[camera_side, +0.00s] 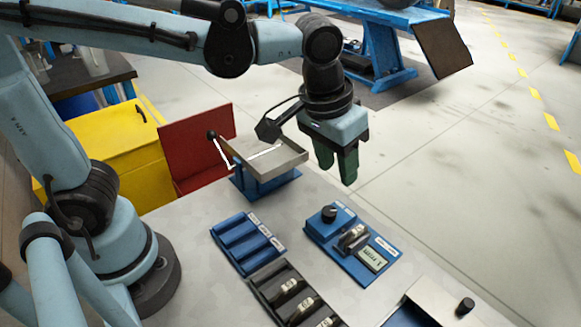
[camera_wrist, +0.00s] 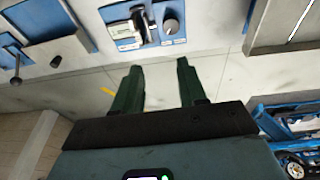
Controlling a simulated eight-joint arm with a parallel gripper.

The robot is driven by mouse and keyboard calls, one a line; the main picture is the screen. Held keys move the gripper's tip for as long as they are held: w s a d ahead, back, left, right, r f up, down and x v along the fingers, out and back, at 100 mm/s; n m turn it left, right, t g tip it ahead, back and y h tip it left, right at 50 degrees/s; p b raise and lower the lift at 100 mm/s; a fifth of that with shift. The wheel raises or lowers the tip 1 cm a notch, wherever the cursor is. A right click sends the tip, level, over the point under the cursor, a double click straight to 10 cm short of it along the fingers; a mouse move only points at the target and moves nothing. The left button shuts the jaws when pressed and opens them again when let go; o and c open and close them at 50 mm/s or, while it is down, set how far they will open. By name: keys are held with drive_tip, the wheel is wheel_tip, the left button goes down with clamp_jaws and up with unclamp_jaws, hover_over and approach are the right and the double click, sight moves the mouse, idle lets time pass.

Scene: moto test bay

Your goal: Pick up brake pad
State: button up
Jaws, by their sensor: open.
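Several small dark brake pads with light faces lie in the slots of a black tray (camera_side: 268,277) at the front of the bench in the side view; one such brake pad is there (camera_side: 286,288). Another brake pad (camera_side: 353,238) sits on a blue test panel (camera_side: 330,232) between a black knob and a small display. This panel shows at the top of the wrist view (camera_wrist: 152,41). My gripper (camera_side: 337,168) hangs above the bench's far edge, beyond the panel. Its green fingers (camera_wrist: 158,68) are apart and empty in the wrist view.
An empty-looking slotted blue tray (camera_side: 247,243) lies beside the black tray. A metal tray (camera_side: 265,159) on a blue stand with a lever is left of my gripper. A grey-topped box with a knob (camera_side: 465,306) stands at front right. Bare bench lies between them.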

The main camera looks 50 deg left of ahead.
drive_tip(key=g, duration=0.1)
approach(358, 229)
drive_tip(key=f, duration=0.1)
drive_tip(key=d+f, duration=0.1)
drive_tip(key=f, duration=0.1)
drive_tip(key=shift+f+y, duration=0.3)
drive_tip(key=f, duration=0.2)
drive_tip(key=w+f, duration=0.1)
drive_tip(key=f, duration=0.1)
drive_tip(key=shift+w+a, duration=0.15)
drive_tip(key=shift+a, duration=0.15)
drive_tip(key=shift+f, duration=0.65)
clamp_jaws()
